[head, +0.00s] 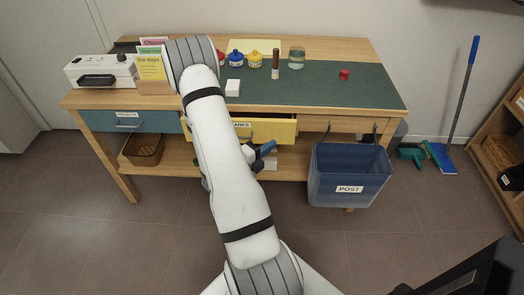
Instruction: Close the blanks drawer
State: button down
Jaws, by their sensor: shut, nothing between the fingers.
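The blanks drawer (280,131) has a yellow front under the worktop, in the middle of the head view. It stands partly pulled out, and a strip of its inside shows behind the front. Its label is half covered by my arm, which also hides the drawer's left part. My gripper (266,150) is just in front of and below the drawer front, right of my arm. It is shut and empty. I cannot tell whether it touches the drawer.
A blue POST bin (347,185) hangs right of the drawer. A blue-grey projects drawer (130,121) is shut at the left. A wicker basket (143,149) sits on the lower shelf.

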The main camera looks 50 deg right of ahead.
aim_at(286, 126)
jog(key=d, duration=0.3)
jog(key=w+d, duration=0.1)
jog(key=d, duration=0.3)
jog(key=shift+w, duration=0.2)
jog(key=shift+w+d, duration=0.4)
jog(key=shift+w, duration=0.05)
jog(key=shift+w, duration=0.1)
